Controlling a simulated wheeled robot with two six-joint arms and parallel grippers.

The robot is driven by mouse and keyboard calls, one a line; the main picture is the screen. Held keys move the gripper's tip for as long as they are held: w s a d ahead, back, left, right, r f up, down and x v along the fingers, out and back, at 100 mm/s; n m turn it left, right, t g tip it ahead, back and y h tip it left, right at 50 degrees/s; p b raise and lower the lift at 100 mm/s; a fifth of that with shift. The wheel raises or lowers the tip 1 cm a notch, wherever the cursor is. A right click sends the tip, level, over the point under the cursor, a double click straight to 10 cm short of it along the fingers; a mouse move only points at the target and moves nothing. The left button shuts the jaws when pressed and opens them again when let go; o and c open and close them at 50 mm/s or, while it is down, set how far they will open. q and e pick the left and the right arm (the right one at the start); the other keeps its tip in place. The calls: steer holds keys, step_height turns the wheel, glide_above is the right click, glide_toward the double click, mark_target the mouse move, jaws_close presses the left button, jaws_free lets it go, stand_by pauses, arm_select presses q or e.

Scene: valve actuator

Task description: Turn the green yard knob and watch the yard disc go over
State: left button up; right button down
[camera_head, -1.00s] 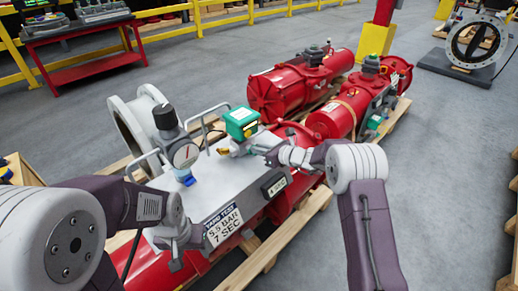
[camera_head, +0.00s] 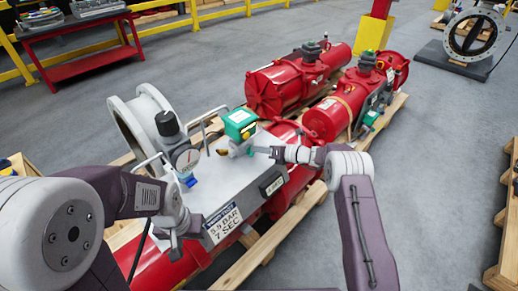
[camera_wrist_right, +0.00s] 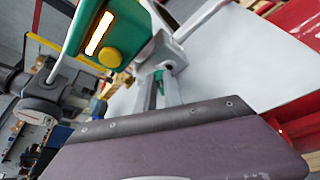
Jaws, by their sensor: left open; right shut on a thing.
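A small green knob (camera_wrist_right: 158,76) shows between the fingers of my right gripper (camera_wrist_right: 164,85) in the right wrist view, mostly hidden by them. In the head view my right gripper (camera_head: 256,150) is shut beside the green box (camera_head: 240,121) on the grey panel. The box carries a yellow button, seen close in the wrist view (camera_wrist_right: 109,57). My left gripper (camera_head: 178,224) is open over the panel's near left edge, below the gauge; its fingertips are hard to make out. A dark disc (camera_head: 474,40) sits in a grey flanged ring at the far right.
The grey panel (camera_head: 218,182) has upright handles and a gauge unit (camera_head: 180,145) close to both arms. Red cylinders (camera_head: 290,82) lie on pallets behind. A grey flanged pipe (camera_head: 122,118) stands left. Open floor lies to the right.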

steer(key=shift+w, duration=0.1)
stand_by(0.4)
steer(key=c, duration=1.5)
jaws_free()
steer(key=shift+o, duration=0.2)
steer(key=shift+d, duration=0.1)
steer(key=p+v, duration=0.1)
steer(key=v, duration=0.8)
